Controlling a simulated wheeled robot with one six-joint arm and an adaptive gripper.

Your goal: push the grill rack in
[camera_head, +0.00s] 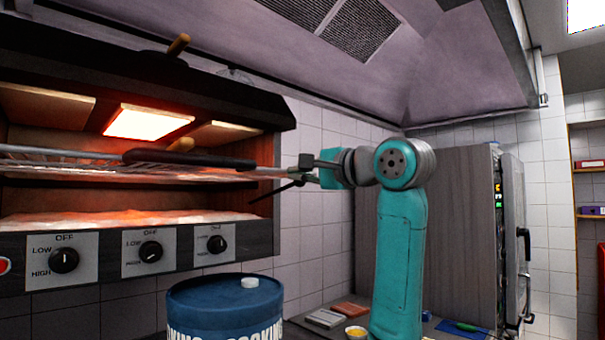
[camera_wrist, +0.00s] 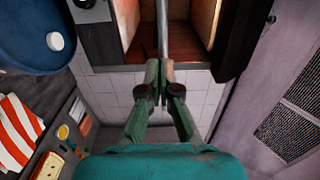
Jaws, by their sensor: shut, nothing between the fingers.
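The wire grill rack (camera_head: 60,154) sits in the upper part of the glowing grill opening in the head view, roughly level. In the wrist view a grey metal bar (camera_wrist: 163,28), which looks like the rack's edge, runs away from my fingertips. My gripper (camera_head: 282,181) is at the right end of the rack, by the grill's right side, and is shut with nothing held. In the wrist view my gripper (camera_wrist: 162,72) has its tips together at the near end of the bar. I cannot tell whether they touch it.
A black pan-like thing (camera_head: 190,158) with a wooden handle lies over the rack. Another wooden-handled item (camera_head: 165,58) is on top of the grill. Control knobs (camera_head: 151,251) line the grill's front. A blue drum (camera_head: 225,305) stands below. A grey oven (camera_head: 450,220) is at the right.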

